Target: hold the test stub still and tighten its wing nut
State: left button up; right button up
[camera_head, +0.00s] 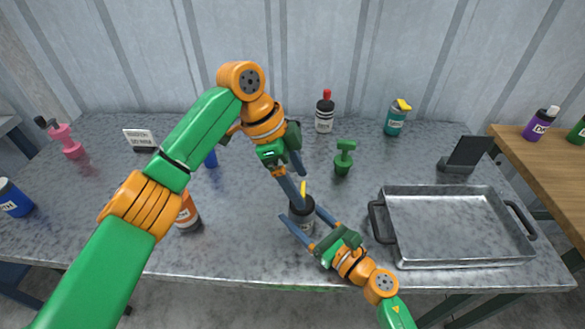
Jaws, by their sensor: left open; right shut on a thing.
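The test stub (302,209) is a short dark cylinder with a grey lower part, upright near the front middle of the table. A small yellow piece, seemingly its wing nut (303,187), stands up at its top. My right gripper (303,215) reaches in from the lower right and is shut on the stub, one finger along each side. My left gripper (297,178) comes down from the upper left and is open, its fingertips close to the yellow piece. I cannot tell whether they touch it. The fingers partly hide the stub.
A metal tray (462,191) with dark handles lies right of the stub. A green-handled item (344,158), a dark red-topped bottle (325,112) and a teal bottle (396,119) stand behind. An orange bottle (188,214) stands left, partly behind my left arm. The table (245,245) is clear around the stub's left.

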pick_arm(q)
jog(key=v, duration=1.1)
dwell(0.4)
pick_arm(e)
jog(key=o, duration=1.5)
jog(key=v, duration=1.2)
pick_arm(q)
jog(key=shift+f, duration=0.1)
